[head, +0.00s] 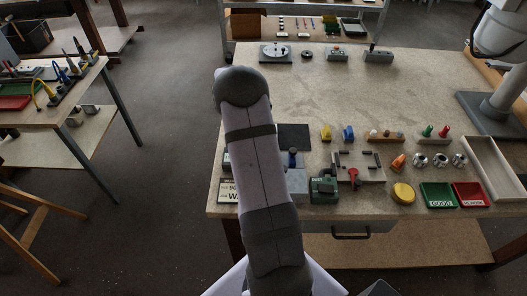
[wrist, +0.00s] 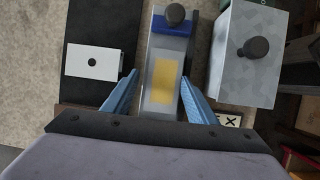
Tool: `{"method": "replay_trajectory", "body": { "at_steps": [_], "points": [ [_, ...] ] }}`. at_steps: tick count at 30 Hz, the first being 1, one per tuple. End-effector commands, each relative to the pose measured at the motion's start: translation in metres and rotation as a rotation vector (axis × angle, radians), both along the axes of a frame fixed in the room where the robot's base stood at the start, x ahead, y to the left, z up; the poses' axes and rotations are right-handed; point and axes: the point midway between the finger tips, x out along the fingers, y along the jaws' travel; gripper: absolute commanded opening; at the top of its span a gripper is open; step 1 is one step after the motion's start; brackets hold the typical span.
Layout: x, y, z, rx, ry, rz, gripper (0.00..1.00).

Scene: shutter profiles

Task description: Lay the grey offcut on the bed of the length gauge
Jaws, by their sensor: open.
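The length gauge appears to be the grey strip with a yellow patch (wrist: 149,100), a blue block and a dark knob in the wrist view. In the head view its blue part and knob (head: 292,156) show beside my arm. My gripper (wrist: 158,76) is open above the strip, one blue finger on each side, with nothing seen held.
A grey box with a dark knob (wrist: 235,75) stands right of the gauge in the wrist view. The black mat (head: 295,134) lies behind the gauge in the head view. A green device (head: 323,190) and a fixture with a red handle (head: 365,168) stand to the right.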

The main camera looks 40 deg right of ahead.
Motion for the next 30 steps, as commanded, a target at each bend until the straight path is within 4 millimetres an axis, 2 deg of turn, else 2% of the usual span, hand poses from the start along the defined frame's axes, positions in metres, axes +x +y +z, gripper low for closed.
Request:
{"method": "replay_trajectory", "body": {
  "at_steps": [1,3,12,24,30],
  "points": [
    [-0.009,0.009,-0.016,0.025,0.022,-0.011,0.60],
    [-0.009,0.009,-0.015,0.025,0.022,-0.011,0.60],
    [-0.006,0.010,0.003,0.022,0.022,-0.008,0.60],
    [0.015,0.027,0.073,0.015,0.015,-0.005,0.60],
    [0.023,0.035,0.100,0.015,0.017,-0.005,0.60]
  ]
}}
